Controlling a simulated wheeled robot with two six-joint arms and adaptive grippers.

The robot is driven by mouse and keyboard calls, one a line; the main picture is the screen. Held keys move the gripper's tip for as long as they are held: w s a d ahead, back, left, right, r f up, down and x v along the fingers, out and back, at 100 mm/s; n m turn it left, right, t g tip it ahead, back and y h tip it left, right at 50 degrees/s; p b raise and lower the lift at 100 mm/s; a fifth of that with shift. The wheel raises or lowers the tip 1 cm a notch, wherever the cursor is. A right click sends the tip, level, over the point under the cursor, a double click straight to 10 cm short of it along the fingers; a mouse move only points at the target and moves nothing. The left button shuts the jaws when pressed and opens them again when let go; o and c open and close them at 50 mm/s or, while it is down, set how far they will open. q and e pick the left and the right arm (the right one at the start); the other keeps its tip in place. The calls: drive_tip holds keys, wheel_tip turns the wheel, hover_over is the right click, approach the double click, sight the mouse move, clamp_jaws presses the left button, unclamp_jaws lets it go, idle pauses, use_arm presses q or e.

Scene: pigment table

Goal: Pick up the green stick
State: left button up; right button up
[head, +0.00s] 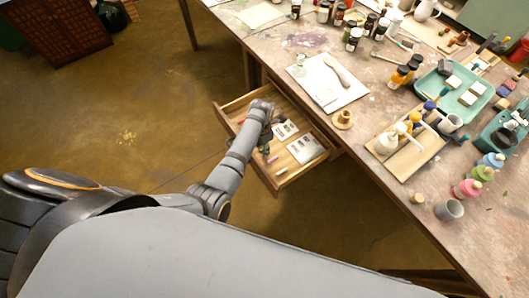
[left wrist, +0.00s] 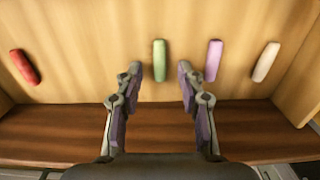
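The green stick (left wrist: 160,60) lies on the light wooden drawer floor in the left wrist view, pointing away from me. My left gripper (left wrist: 159,72) is open, its two fingers apart on either side of the stick's near end. The gripper does not touch the stick. A purple stick (left wrist: 214,60) lies just right of the right finger. In the head view my left gripper (head: 264,138) is over the open drawer, and it hides much of the stick area. My right gripper is not in view.
A red stick (left wrist: 24,67) and a white stick (left wrist: 266,61) lie farther out in the drawer (head: 228,109). White cards (head: 306,148) lie in it too. The drawer walls are close by. The table (head: 375,160) above holds bottles and trays.

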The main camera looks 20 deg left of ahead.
use_arm(q)
drive_tip(key=shift+r, duration=0.15)
drive_tip(key=shift+c, duration=0.3)
drive_tip(key=c, duration=0.7)
drive_tip(key=shift+c, duration=0.2)
drive_tip(key=shift+r, duration=0.1)
wheel_tip(320, 180, up, 18)
drive_tip(key=p, duration=1.9)
drive_tip(key=shift+p, duration=0.35)
